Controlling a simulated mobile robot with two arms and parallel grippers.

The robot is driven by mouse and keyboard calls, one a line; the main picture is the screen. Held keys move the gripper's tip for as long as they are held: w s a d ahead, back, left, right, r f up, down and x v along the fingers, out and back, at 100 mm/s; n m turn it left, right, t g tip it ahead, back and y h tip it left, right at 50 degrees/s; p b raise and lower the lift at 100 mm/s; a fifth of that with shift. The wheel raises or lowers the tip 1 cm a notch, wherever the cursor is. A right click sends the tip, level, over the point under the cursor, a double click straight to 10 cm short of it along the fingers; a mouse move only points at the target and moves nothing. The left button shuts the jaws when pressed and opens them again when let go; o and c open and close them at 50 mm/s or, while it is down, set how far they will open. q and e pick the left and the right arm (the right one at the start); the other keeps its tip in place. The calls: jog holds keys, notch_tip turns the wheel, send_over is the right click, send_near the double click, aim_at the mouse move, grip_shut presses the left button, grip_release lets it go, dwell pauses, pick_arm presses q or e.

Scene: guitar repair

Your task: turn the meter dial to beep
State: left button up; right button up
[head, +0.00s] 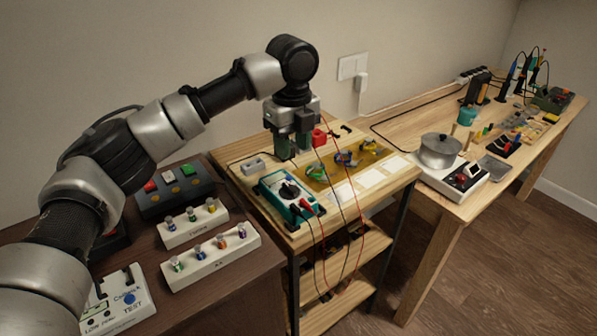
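The meter (288,197) is a teal and white box with a dark round dial (289,191). It lies on the small wooden bench (240,150), near its front left corner. Red and black leads plug into its right side and hang over the bench's front edge. My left gripper (293,149) points down above the bench, behind the meter and apart from the dial. Its two fingers look spread, with nothing visible between them. The meter's display is too small to read. My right gripper is not in view.
A red block (319,137) and a yellow mat (334,171) with parts lie right of my gripper. A dark table with a pedal-like box (176,191) and white knob racks (212,257) stands at left. A long bench with a metal pot (438,151) stands at right.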

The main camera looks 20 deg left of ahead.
pick_arm(q)
send_over(292, 189)
notch_tip(292, 189, down, 6)
jog(key=shift+s+r, duration=0.15)
notch_tip(292, 189, down, 4)
jog(key=shift+r, duration=0.15)
jog(key=shift+f, duration=0.4)
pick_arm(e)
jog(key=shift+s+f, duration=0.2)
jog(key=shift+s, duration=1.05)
pick_arm(q)
jog(key=shift+c, duration=0.2)
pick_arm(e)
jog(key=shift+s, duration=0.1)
pick_arm(q)
grip_shut()
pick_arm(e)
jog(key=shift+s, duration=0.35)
